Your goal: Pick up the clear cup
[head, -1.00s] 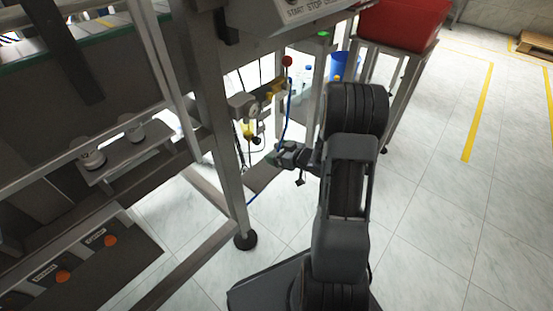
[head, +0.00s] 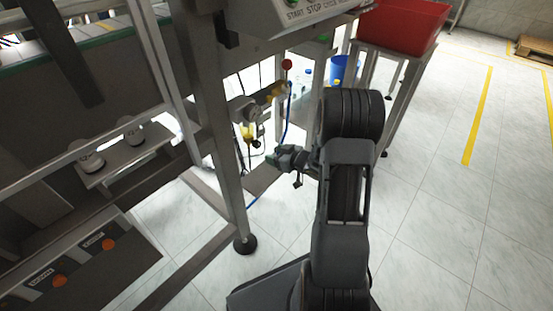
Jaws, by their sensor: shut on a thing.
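My gripper (head: 275,158) is at the end of my dark arm, just right of the metal machine leg and below the gauge and valve fittings. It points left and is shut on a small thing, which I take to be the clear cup. The cup is see-through and too small here to trace its outline. A faint greenish patch shows at the fingertips. The gripper is clear of the floor, in front of the open space under the machine frame.
The machine's metal leg (head: 225,150) stands close left of my gripper. A pressure gauge (head: 245,110) and a red-knobbed lever (head: 287,65) are just above. A red bin (head: 405,25) on a stand and a blue bucket (head: 344,69) are behind. Floor at right is free.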

